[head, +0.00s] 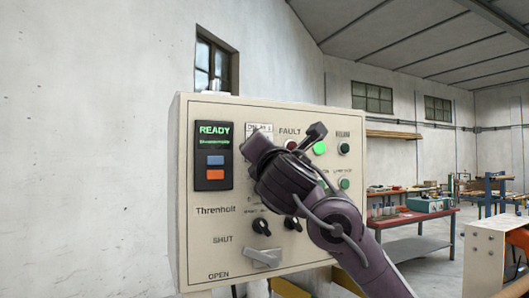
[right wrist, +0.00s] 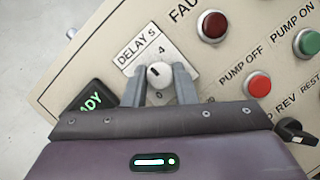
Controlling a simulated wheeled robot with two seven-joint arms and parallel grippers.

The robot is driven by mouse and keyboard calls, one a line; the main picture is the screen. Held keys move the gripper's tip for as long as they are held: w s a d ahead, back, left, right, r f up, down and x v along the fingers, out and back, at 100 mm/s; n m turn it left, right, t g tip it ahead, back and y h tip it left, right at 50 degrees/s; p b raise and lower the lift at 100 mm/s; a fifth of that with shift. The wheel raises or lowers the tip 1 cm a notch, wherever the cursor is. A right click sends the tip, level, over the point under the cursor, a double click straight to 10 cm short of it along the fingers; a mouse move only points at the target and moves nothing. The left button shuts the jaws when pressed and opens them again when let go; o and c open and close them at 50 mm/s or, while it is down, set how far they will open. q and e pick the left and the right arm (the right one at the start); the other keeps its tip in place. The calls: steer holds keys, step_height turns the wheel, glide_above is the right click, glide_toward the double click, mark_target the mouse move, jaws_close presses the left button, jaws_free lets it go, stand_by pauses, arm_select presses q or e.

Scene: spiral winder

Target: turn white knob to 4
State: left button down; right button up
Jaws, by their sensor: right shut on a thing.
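The white knob (right wrist: 157,74) sits on a white scale plate (right wrist: 178,52) marked DELAY S, with a 4 above the knob and a 0 below it. A dark mark shows on the knob's face, towards its upper side; its exact reading is hard to tell. My right gripper (right wrist: 160,84) is shut on the knob, one grey finger on each side. In the head view my right gripper and arm hide the knob, and only the top of the scale plate (head: 259,129) shows. My left gripper is not in view.
The beige control panel (head: 190,280) has a READY display (head: 213,145), a red FAULT lamp (right wrist: 214,25), a red PUMP OFF button (right wrist: 258,85) and a green PUMP ON button (right wrist: 308,42). Black selector knobs (head: 261,227) and a grey lever (head: 262,258) sit lower down.

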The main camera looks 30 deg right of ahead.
steer(key=m+g, duration=0.1)
steer(key=m, duration=0.2)
steer(key=m+g+h+p, duration=0.1)
steer(key=m, duration=0.2)
steer(key=m+g, duration=0.1)
steer(key=m, duration=0.3)
steer(key=shift+a+r+g+h, duration=0.2)
steer(key=shift+g+h, duration=0.1)
steer(key=shift+g, duration=0.1)
steer(key=shift+m, duration=0.3)
steer(key=o, duration=1)
steer(key=shift+d, duration=0.1)
steer(key=b+v, duration=0.2)
steer(key=v, duration=0.5)
steer(key=shift+s+b, duration=0.3)
steer(key=shift+s, duration=0.05)
